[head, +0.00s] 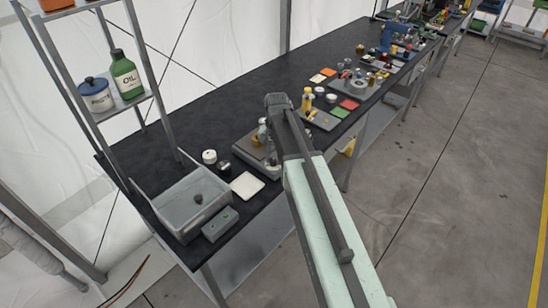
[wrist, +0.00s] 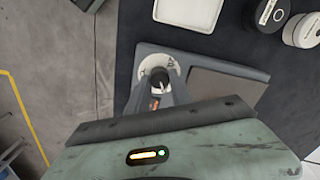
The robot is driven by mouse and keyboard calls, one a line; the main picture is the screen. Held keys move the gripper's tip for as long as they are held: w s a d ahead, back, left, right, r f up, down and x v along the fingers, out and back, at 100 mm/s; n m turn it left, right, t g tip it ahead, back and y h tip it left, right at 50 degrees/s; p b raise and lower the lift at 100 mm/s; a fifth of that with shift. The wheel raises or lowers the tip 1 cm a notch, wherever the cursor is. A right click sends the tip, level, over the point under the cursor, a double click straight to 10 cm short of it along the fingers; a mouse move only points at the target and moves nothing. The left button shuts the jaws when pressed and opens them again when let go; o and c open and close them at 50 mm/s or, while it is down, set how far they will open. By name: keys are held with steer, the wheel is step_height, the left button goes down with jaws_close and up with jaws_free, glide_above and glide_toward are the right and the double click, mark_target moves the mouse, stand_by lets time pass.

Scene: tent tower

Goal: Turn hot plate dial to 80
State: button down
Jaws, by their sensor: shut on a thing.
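The hot plate is a grey unit with a dark square top (wrist: 215,92) in the wrist view. Its dark dial (wrist: 157,77) sits inside a pale ring scale (wrist: 151,62) at one end of the unit. My gripper (wrist: 159,87) is shut on the dial, with a finger on each side of it. The scale marks are too small to read, so I cannot tell the dial's setting. In the head view the hot plate (head: 245,153) is on the black bench, partly behind my arm. My fingertips and the dial are hidden there.
A white square tray (head: 247,185) and a white-lidded jar (head: 209,156) are close to the hot plate. A grey basin (head: 190,205) and small grey box (head: 219,225) stand at the near bench end. Coloured items crowd the bench beyond my arm.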

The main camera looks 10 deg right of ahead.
mark_target(274, 159)
steer(key=shift+w, duration=0.1)
steer(key=c, duration=1.1)
jaws_free()
steer(key=shift+c, duration=0.2)
step_height(274, 159, up, 8)
steer(key=p, duration=0.8)
steer(key=shift+d, duration=0.1)
steer(key=shift+f, duration=0.15)
